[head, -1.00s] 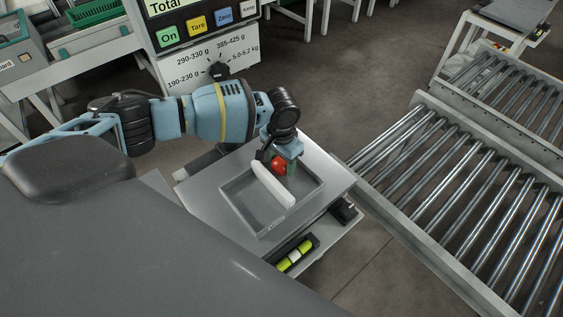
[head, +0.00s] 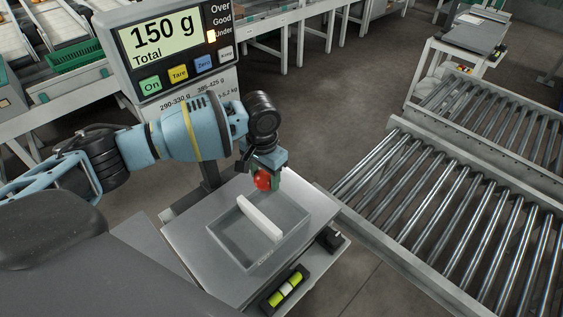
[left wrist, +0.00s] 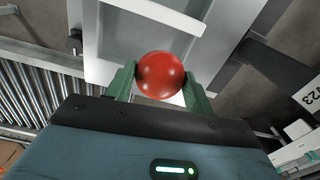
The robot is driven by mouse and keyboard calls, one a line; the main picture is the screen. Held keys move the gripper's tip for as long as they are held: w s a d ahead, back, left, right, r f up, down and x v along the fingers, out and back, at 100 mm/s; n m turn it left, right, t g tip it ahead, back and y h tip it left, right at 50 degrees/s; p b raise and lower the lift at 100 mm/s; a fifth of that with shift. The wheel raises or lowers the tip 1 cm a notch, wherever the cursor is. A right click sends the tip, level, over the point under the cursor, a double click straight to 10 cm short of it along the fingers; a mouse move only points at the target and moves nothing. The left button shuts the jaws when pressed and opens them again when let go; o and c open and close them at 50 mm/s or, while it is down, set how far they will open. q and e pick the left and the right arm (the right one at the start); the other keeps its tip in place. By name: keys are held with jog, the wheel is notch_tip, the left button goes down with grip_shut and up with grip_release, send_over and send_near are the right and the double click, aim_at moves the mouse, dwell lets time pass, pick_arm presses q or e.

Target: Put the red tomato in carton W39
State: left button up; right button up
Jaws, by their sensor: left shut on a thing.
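The red tomato (head: 263,180) is held between the fingers of my left gripper (head: 265,183), shut on it. It appears to hang above the far edge of a grey open tray (head: 216,226) on the scale. A white strip (head: 259,217) lies across the tray, which otherwise looks empty. Small lettering on the tray's near rim is too small to read. No carton legibly marked W39 shows. My right gripper is out of view.
The scale's display (head: 160,42) reads 150 g, with a lamp lit beside "Under". A roller conveyor (head: 455,205) stands at the right, and another lies behind it. A yellow-green level (head: 287,289) sits at the scale's front. A green crate (head: 80,53) stands at the back left.

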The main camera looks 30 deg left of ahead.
pick_arm(q)
jog(key=s+d+r+n+p, duration=0.1)
jog(key=s+d+p, duration=0.1)
jog(key=s, duration=0.8)
jog(key=s+d+r+n+p, duration=0.1)
jog(key=s+p, duration=0.3)
jog(key=s, duration=0.6)
jog(key=shift+d+n+p, duration=0.3)
jog(key=shift+d+p, duration=0.05)
jog(key=shift+d, duration=0.55)
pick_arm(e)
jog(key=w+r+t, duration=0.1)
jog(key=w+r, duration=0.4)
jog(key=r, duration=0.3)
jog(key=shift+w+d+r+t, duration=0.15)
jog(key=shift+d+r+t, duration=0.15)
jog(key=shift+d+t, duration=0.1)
pick_arm(q)
jog(key=shift+s+a+f, duration=0.1)
